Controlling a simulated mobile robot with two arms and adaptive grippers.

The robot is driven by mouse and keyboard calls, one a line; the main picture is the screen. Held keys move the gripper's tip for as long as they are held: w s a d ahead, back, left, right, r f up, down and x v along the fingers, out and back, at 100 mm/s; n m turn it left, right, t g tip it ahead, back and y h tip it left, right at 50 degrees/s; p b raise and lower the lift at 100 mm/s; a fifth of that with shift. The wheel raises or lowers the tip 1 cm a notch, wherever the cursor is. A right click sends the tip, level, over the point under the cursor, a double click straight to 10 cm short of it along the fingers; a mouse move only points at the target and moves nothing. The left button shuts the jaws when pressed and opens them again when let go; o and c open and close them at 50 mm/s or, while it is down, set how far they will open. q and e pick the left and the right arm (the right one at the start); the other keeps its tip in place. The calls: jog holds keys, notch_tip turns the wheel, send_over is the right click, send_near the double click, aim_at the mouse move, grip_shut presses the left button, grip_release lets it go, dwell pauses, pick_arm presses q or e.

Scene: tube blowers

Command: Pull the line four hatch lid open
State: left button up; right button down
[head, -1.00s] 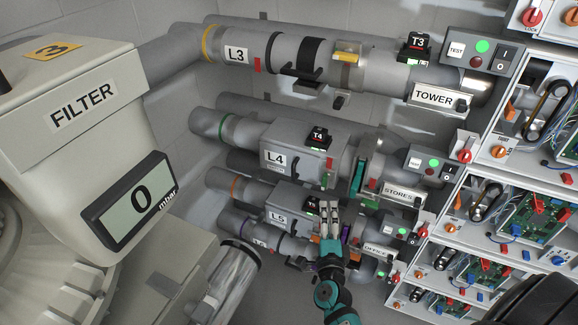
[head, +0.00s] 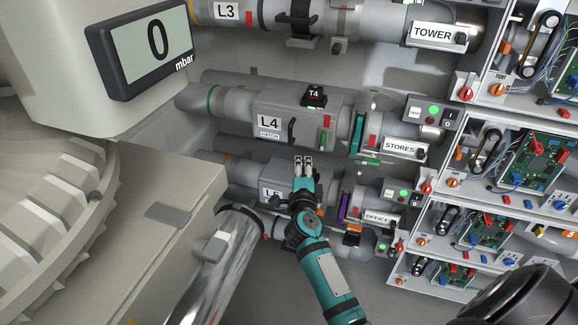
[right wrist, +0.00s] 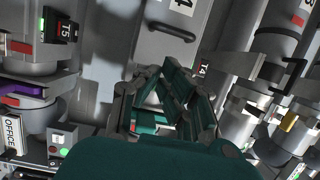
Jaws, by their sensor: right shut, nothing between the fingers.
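The line four hatch lid (head: 268,108) is the grey box front on the L4 pipe, with L4 and HATCH labels. Its black bar handle (head: 292,131) stands upright at the right of the labels, and the lid looks closed. In the right wrist view the lid (right wrist: 145,22) and its handle (right wrist: 172,27) are at the top, beyond the fingers. My right gripper (head: 303,163) is just below the handle in the head view, apart from it, pointing up. It is shut and empty; its fingers also show in the right wrist view (right wrist: 172,95). My left gripper is not in view.
The L5 pipe box (head: 270,186) lies below L4, partly behind my right arm. The filter housing (head: 110,200) fills the left. Open electronics racks (head: 480,120) stand at the right.

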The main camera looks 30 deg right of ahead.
jog(key=b, duration=0.2)
send_near(300, 135)
jog(key=x, duration=0.5)
jog(key=shift+w+d+f, duration=0.1)
jog(key=shift+w+d, duration=0.05)
jog(key=shift+w, duration=0.05)
jog(key=shift+w+d, duration=0.25)
jog(key=shift+w, duration=0.1)
pick_arm(q)
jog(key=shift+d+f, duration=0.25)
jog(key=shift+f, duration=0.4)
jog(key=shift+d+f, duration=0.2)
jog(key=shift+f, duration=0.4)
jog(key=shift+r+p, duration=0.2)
jog(key=shift+p, duration=0.15)
pick_arm(e)
jog(key=shift+s+a, duration=0.1)
jog(key=shift+a, duration=0.05)
